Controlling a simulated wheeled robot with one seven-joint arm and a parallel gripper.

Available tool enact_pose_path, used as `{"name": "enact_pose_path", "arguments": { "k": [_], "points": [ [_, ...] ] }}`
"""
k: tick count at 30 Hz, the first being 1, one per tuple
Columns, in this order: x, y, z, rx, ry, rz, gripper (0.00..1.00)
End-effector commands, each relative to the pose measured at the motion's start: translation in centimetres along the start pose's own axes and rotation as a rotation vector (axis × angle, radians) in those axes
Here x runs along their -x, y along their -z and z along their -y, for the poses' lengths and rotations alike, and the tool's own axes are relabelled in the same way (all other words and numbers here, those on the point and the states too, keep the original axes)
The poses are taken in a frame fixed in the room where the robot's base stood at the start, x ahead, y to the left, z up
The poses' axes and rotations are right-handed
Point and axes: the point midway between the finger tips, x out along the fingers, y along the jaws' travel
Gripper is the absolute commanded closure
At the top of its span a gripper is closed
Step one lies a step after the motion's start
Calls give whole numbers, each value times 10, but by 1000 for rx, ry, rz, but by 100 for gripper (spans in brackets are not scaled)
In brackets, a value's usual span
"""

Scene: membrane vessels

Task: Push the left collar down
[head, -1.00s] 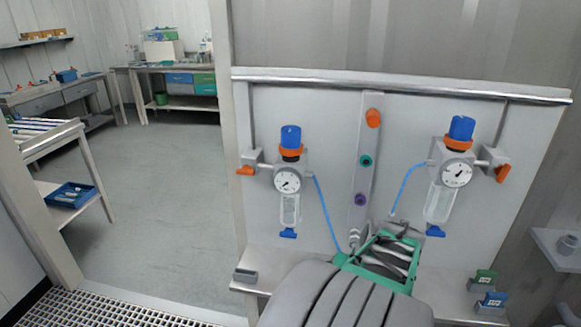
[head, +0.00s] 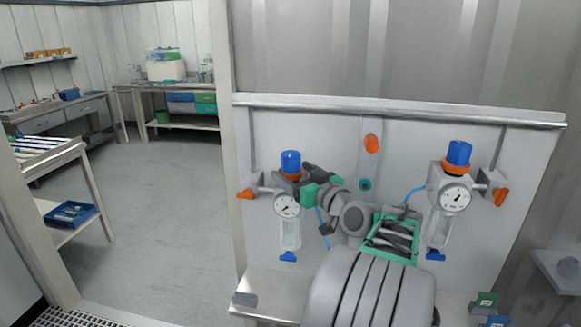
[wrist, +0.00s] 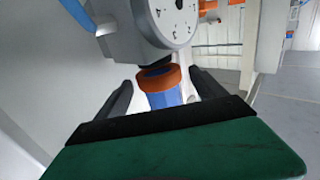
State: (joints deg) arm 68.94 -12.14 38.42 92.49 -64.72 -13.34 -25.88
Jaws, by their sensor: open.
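The left regulator has a blue knob (head: 290,160) on top, an orange collar (head: 287,176) below it and a round gauge (head: 286,206) under that. My gripper (head: 302,174) is at the right of this knob and collar in the head view. In the wrist view, which shows the regulator upside down, the orange collar (wrist: 160,78) and blue knob (wrist: 164,98) lie between the two dark fingers of my gripper (wrist: 162,90). The fingers are open, with gaps on both sides. A dark band shows between the collar and the gauge body.
A second regulator (head: 447,190) with its own blue knob and orange collar hangs at the right. Orange valve handles (head: 245,193) stick out at the panel's outer sides. Orange and teal ports sit on the middle strip. A blue hose runs close to my arm.

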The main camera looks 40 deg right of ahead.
Motion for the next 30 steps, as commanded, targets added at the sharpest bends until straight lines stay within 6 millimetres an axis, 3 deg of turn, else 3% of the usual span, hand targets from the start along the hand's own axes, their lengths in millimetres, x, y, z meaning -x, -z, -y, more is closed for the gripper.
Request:
{"name": "enact_pose_path", "arguments": {
  "k": [4,12,30],
  "points": [
    [-18,1,0,-1,0,1,20],
    [-20,0,-1,-1,-2,1,20],
    [-20,-1,0,-1,-1,2,69]
  ]
}}
